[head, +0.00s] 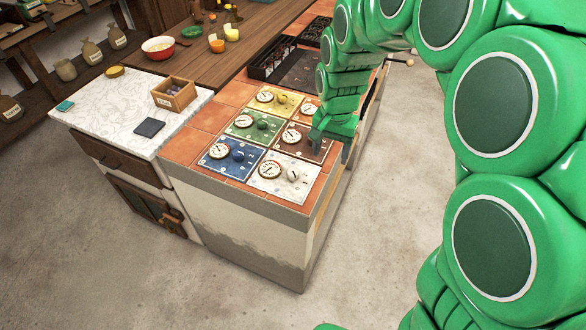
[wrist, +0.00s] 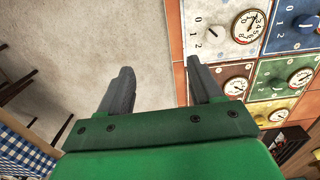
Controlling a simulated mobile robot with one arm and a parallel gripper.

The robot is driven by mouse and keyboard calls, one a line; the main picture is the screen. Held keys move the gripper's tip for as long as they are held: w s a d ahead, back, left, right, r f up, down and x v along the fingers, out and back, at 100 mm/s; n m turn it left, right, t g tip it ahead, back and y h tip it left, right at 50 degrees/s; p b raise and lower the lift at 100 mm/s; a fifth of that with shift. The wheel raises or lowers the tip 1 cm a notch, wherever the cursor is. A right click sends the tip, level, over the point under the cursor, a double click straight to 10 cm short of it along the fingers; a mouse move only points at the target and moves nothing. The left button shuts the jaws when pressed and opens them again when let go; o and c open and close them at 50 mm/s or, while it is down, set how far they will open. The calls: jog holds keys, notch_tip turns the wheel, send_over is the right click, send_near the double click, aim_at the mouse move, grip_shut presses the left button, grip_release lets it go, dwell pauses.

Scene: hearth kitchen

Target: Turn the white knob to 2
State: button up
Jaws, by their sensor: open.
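The white knob (head: 293,174) sits on the white panel (head: 268,187) at the near right corner of the tiled counter, right of a round dial (head: 270,170). The knob (wrist: 215,32) also shows in the wrist view beside the printed marks 0, 1 and 2. Its exact setting is too small to tell. My gripper (head: 317,136) is by the counter's right edge, behind and to the right of the knob. In the wrist view my gripper (wrist: 160,88) is open and empty. Its fingers are over the floor and the counter's edge, apart from the knob.
A blue panel (head: 220,168) with a blue knob is left of the white one. A brown panel (head: 312,153), a green panel (head: 242,134) and a yellow panel (head: 288,105) lie behind. A wooden box (head: 174,98) stands on the marble top. Floor is clear in front.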

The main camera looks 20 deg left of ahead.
send_over(293, 171)
notch_tip(293, 171, down, 7)
jog(key=shift+r, duration=0.15)
jog(key=shift+f, duration=3.9)
jog(key=shift+c, duration=0.5)
jog(key=c, duration=1)
